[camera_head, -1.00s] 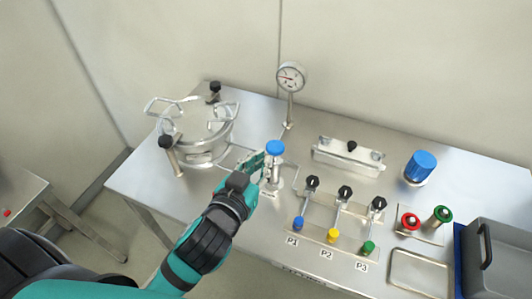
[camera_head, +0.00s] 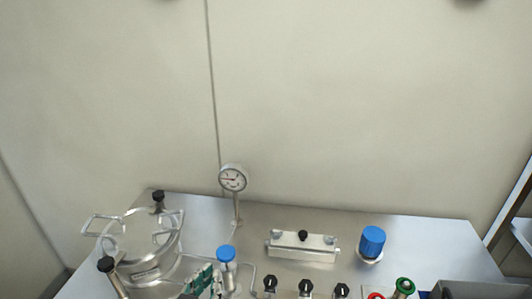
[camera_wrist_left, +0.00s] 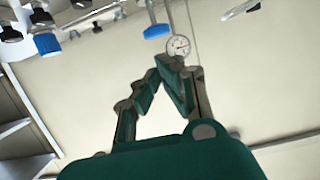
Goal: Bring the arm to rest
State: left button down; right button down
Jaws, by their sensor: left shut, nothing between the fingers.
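My left gripper (camera_head: 205,281), dark with green parts, shows at the bottom edge of the head view. It is just left of and below a blue-capped valve (camera_head: 226,254) on the steel bench; whether they touch cannot be told. In the left wrist view its two fingers (camera_wrist_left: 162,72) come together at the tips, shut with nothing between them. A blue cap (camera_wrist_left: 156,31) and the gauge show beyond the tips there. Most of my left arm is below the head view. My right gripper is not in view.
The steel bench (camera_head: 435,240) carries a lidded round vessel (camera_head: 145,250) at left, a pressure gauge (camera_head: 233,178), a clamped metal box (camera_head: 302,247), a large blue knob (camera_head: 372,241), and several black-handled valves. A plain wall (camera_head: 370,110) stands behind the bench.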

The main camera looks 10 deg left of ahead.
pick_arm(q)
jog(key=s+a+f+m+g, duration=0.1)
jog(key=s+a+f+g, duration=0.1)
jog(key=s+f+g, duration=0.55)
jog(key=s+a+f+g, duration=0.3)
jog(key=s+f+g, duration=0.1)
jog(key=s+f, duration=0.5)
notch_tip(320, 180, down, 32)
jog(key=s+g+b, duration=0.1)
jog(key=b, duration=0.2)
jog(key=s+a+f+m+g+b, duration=0.1)
jog(key=s+a+f, duration=0.1)
jog(key=s+f, duration=1.4)
jog(key=shift+s+a+f+y+b, duration=0.3)
jog(key=shift+a+f, duration=0.05)
jog(key=shift+a, duration=0.05)
jog(key=shift+g, duration=0.25)
